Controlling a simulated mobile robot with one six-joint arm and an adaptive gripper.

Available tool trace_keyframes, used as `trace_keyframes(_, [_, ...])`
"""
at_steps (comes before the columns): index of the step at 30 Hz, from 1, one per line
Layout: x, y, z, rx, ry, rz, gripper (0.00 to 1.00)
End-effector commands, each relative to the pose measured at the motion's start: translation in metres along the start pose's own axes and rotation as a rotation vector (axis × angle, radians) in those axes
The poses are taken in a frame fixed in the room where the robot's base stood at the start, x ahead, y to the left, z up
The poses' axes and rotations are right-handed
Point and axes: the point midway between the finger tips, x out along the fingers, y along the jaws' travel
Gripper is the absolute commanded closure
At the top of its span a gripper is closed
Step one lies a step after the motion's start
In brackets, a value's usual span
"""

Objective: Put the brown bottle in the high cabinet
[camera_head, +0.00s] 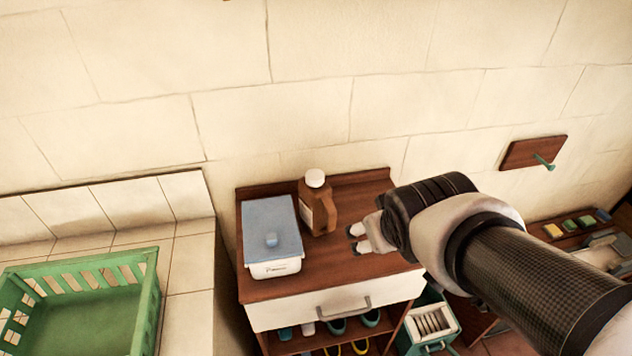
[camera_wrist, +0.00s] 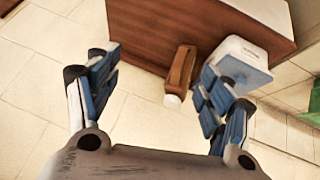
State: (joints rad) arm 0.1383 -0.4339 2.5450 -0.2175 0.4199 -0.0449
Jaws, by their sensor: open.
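The brown bottle (camera_head: 318,207) with a white cap and a side handle stands upright on a wooden cabinet top (camera_head: 345,258), near its back edge. It also shows in the wrist view (camera_wrist: 181,70), between and beyond my fingers, cap toward the camera. My gripper (camera_head: 356,239) is just right of the bottle in the head view. In the wrist view my gripper (camera_wrist: 165,85) is open and empty, its blue-padded fingers spread wide and apart from the bottle. I cannot make out a high cabinet in either view.
A white box with a blue lid (camera_head: 272,238) stands close left of the bottle. A green crate (camera_head: 80,300) sits on the tiled counter (camera_head: 186,270) at left. A wooden wall plate with a green peg (camera_head: 533,152) is at right. Shoes (camera_head: 340,326) lie below the drawer (camera_head: 338,304).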

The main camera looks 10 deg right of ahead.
Motion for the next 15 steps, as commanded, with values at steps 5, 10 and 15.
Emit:
trace_keyframes(5, [0.051,0.020,-0.022,-0.086,0.081,0.034,0.27])
trace_keyframes(10, [0.110,0.029,-0.039,-0.196,0.208,0.013,0.27])
trace_keyframes(15, [0.164,0.014,-0.041,-0.276,0.386,-0.096,0.27])
